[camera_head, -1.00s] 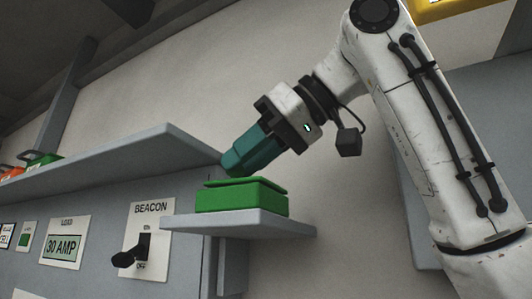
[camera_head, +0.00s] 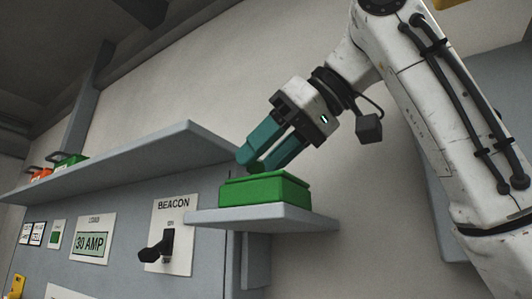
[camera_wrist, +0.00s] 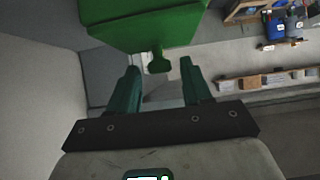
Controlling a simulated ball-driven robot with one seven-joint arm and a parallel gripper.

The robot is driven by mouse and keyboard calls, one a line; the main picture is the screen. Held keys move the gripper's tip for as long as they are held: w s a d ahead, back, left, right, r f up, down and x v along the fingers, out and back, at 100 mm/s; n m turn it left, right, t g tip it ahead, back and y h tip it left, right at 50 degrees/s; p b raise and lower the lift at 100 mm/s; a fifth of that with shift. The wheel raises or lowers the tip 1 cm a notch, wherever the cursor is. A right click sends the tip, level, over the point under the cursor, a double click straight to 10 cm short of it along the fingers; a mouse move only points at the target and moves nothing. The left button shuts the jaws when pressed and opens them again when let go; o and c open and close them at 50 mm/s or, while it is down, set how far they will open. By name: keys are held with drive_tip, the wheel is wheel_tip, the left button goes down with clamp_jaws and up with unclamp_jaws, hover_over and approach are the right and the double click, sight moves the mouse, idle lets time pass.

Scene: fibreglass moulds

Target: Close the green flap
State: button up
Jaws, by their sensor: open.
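A green box (camera_head: 262,192) sits on a small grey shelf. Its green flap (camera_head: 262,176) lies over the top and looks flush with the box. In the wrist view the green surface (camera_wrist: 145,28) fills the upper middle, with a small green tab (camera_wrist: 159,64) sticking out from it. My gripper (camera_head: 256,163) has teal fingers and is open just above the flap, tilted down to the left. In the wrist view the tab shows between the open fingertips (camera_wrist: 160,68). Whether the fingers touch the flap is unclear.
The small grey shelf (camera_head: 285,221) juts out under the box. A longer grey shelf (camera_head: 120,165) runs to the left, carrying green and orange items. Below it is a panel with a BEACON switch (camera_head: 160,248) and a 30 AMP label (camera_head: 91,243).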

drive_tip(key=b+v, duration=0.1)
drive_tip(key=v, duration=0.9)
drive_tip(key=shift+s+d+b, duration=0.2)
drive_tip(key=shift+d+b, duration=0.1)
drive_tip(key=shift+b, duration=0.05)
drive_tip(key=shift+r, duration=0.15)
